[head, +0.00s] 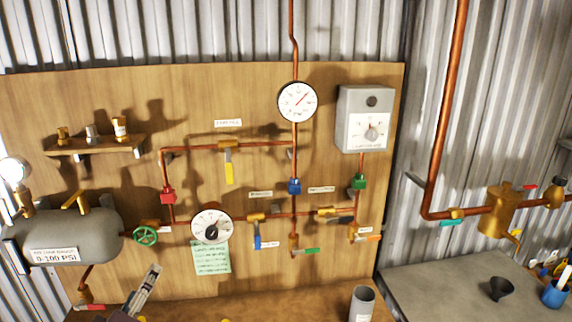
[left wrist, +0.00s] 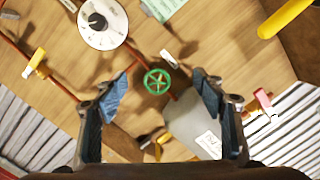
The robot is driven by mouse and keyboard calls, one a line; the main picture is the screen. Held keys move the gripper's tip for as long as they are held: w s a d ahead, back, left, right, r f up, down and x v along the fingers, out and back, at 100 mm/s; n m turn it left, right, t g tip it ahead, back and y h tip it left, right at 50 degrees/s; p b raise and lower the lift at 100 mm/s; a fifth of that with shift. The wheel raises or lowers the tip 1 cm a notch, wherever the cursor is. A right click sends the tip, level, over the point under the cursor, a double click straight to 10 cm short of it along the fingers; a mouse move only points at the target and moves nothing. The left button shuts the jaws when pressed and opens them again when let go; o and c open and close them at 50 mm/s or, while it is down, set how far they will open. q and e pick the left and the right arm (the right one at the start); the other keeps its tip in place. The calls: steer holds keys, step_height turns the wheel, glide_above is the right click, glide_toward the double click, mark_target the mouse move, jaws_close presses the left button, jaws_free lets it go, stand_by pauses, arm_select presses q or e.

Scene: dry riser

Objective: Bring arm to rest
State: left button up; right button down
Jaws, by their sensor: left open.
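My left gripper (head: 148,285) shows at the bottom of the head view, in front of the wooden board, below the green handwheel (head: 146,236). In the left wrist view my left gripper (left wrist: 162,92) has its two blue-padded fingers spread wide with nothing held between them. The green handwheel (left wrist: 157,81) shows in the gap between the fingers, farther off at the board; it appears apart from both. My right gripper is in neither view.
The wooden board (head: 60,110) carries copper pipes, coloured valves, a round gauge (head: 297,101) and a white dial (head: 211,226). A grey tank (head: 75,236) stands left. A grey cup (head: 362,303) stands at the lower right; a grey bench (head: 440,290) lies beyond it.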

arm_select(q)
steer(key=s+d+f+m+g+h, duration=0.2)
steer(key=s+d+f+m+g, duration=0.25)
steer(key=d+f, duration=0.4)
steer(key=s+d+f+m+g, duration=0.25)
steer(key=s+f, duration=0.25)
steer(key=s, duration=0.3)
steer(key=s+d+f+m+g, duration=0.2)
steer(key=s+f+m+g, duration=0.15)
steer(key=s, duration=0.45)
steer(key=s+d+f+m+g, duration=0.3)
steer(key=s+f+m, duration=0.15)
steer(key=s, duration=0.25)
step_height(320, 180, down, 32)
steer(key=s+r+b, duration=0.1)
steer(key=b, duration=0.6)
steer(key=s+a+f+g+b, duration=0.1)
steer(key=s+f+b, duration=0.1)
steer(key=s+f, duration=0.7)
steer(key=s+a+f+g+b, duration=0.1)
steer(key=s+a+f+b, duration=0.1)
steer(key=s+f, duration=0.7)
step_height(320, 180, down, 6)
steer(key=shift+a+f+n+h+b, duration=0.15)
steer(key=shift+n+h+b, duration=0.15)
steer(key=shift+b, duration=0.45)
